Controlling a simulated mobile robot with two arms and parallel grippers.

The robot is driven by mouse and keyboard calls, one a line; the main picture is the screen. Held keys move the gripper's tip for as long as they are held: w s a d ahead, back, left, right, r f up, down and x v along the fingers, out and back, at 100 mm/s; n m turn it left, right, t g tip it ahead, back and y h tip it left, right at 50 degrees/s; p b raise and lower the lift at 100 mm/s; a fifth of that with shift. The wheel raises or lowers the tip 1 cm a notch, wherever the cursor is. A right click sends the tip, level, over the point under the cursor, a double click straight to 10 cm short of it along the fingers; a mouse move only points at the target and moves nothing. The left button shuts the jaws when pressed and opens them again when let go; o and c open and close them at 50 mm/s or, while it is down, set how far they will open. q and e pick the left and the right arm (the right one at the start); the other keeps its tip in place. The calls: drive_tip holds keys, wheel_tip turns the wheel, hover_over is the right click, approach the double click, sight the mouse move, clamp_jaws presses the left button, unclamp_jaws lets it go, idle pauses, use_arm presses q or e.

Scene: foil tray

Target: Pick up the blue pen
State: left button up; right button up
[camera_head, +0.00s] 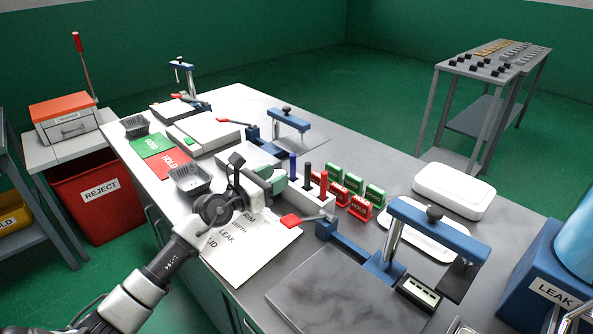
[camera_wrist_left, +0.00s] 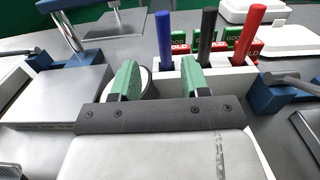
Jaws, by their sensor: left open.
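The blue pen (camera_head: 293,167) stands upright in a white holder (camera_head: 318,203), at its left end, with a black pen (camera_head: 308,175) and a red pen (camera_head: 323,184) to its right. In the left wrist view the blue pen (camera_wrist_left: 164,36) stands beyond my fingertips, between the two green finger pads in the picture. My left gripper (camera_head: 270,178) is open and empty, close in front of the holder; it also shows in the left wrist view (camera_wrist_left: 158,76). The pen's lower end is hidden in the holder. I do not see my right gripper.
Green and red label blocks (camera_head: 358,207) stand right of the holder. A blue clamp press (camera_head: 420,222) and a white foam box (camera_head: 454,190) are further right. A grey mesh basket (camera_head: 188,178) is left.

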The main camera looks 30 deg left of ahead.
sight(291, 169)
use_arm(q)
drive_tip(key=x, duration=0.7)
drive_tip(key=shift+d+r, duration=0.1)
drive_tip(key=shift+d, duration=0.25)
drive_tip(key=shift+w+d, duration=0.15)
drive_tip(key=shift+w, duration=0.3)
drive_tip(key=shift+s, duration=0.1)
drive_tip(key=c, duration=0.8)
